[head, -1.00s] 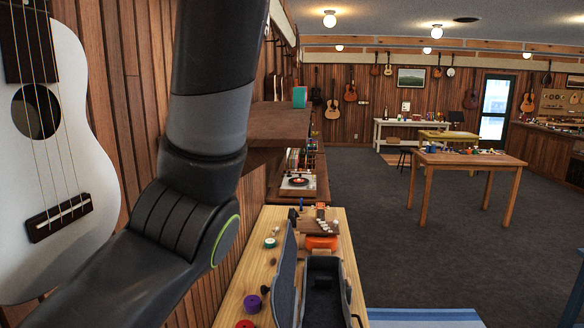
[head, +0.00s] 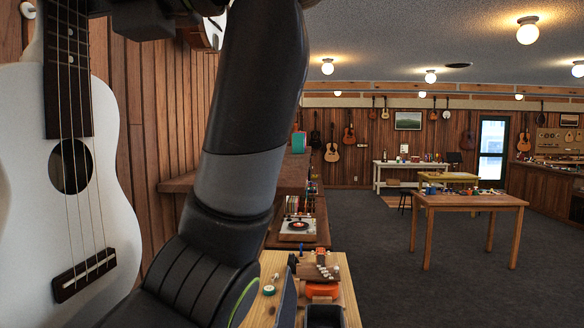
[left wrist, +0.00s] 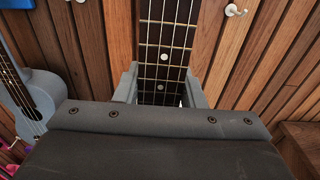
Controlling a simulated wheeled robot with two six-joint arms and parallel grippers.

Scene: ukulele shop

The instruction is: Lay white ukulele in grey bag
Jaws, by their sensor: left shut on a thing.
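The white ukulele (head: 112,215) hangs upright at the left of the head view, close to the camera. Its neck (left wrist: 166,40) runs between the fingers of my left gripper (left wrist: 160,92) in the left wrist view. My left gripper is shut on the neck. The ukulele is apart from the bag. My right gripper is out of view.
The bench (head: 350,290) also holds an orange object (head: 321,291) and small parts behind the bag. A shelf (head: 290,175) juts from the plank wall. A wall hook (left wrist: 233,10) and a pale blue ukulele (left wrist: 38,100) flank the neck.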

